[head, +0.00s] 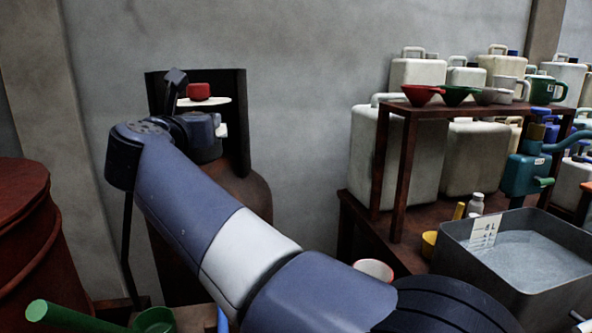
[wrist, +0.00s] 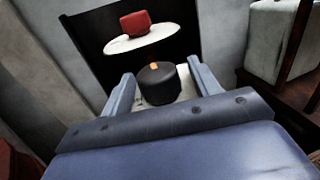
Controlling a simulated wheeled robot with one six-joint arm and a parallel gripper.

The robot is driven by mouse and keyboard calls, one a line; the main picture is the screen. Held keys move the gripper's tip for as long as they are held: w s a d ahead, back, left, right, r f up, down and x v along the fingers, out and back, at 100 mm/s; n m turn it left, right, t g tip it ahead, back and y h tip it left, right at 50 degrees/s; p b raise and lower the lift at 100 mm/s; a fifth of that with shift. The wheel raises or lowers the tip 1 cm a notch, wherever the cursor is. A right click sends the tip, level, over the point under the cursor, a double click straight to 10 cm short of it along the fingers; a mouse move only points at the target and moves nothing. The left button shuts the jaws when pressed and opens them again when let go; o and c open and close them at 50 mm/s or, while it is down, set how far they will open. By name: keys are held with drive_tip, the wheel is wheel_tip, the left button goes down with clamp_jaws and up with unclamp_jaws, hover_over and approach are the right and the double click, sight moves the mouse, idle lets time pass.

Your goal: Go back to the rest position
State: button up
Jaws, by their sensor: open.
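My gripper (wrist: 161,70) is open in the wrist view, with one finger on each side of a black round knob (wrist: 158,88) with an orange mark. A gap shows beside the knob on both sides; whether it lies fully between the fingers I cannot tell. In the head view my arm reaches to the upper left, and its wrist hides the knob and most of the gripper. Beyond stands a white round plate (head: 205,101) with a red piece (head: 199,91) on it, also in the wrist view (wrist: 136,24).
A dark upright panel (head: 239,125) stands behind, above a rusty rounded vessel (head: 247,190). A red drum (head: 22,225) is at left. At right are a brown rack (head: 391,155) with funnels and mugs, pale canisters (head: 418,72), and a grey vat (head: 456,262) of liquid.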

drive_tip(key=shift+n+g+y+b, duration=0.3)
drive_tip(key=shift+n+y, duration=1.1)
drive_tip(key=shift+y, duration=0.7)
drive_tip(key=n+y+p, duration=0.1)
drive_tip(key=n+g+y+p, duration=0.1)
drive_tip(key=y+p, duration=0.1)
drive_tip(key=shift+r, duration=0.25)
drive_tip(key=shift+n+g+y+p, duration=0.3)
drive_tip(key=shift+y+p, duration=0.1)
drive_tip(key=shift+p, duration=0.2)
drive_tip(key=n+y+p, duration=0.1)
drive_tip(key=p, duration=0.4)
drive_tip(key=shift+a+g+y, duration=0.1)
drive_tip(key=shift+g+y, duration=0.2)
drive_tip(key=shift+g, duration=0.1)
drive_tip(key=n+g+y+p, duration=0.2)
drive_tip(key=p, duration=0.8)
drive_tip(key=shift+y, duration=0.3)
drive_tip(key=shift+n+p, duration=0.4)
drive_tip(key=shift+p, duration=0.5)
drive_tip(key=shift+f+g+y, duration=0.25)
drive_tip(key=shift+g+y, duration=0.05)
drive_tip(key=shift+g, duration=0.1)
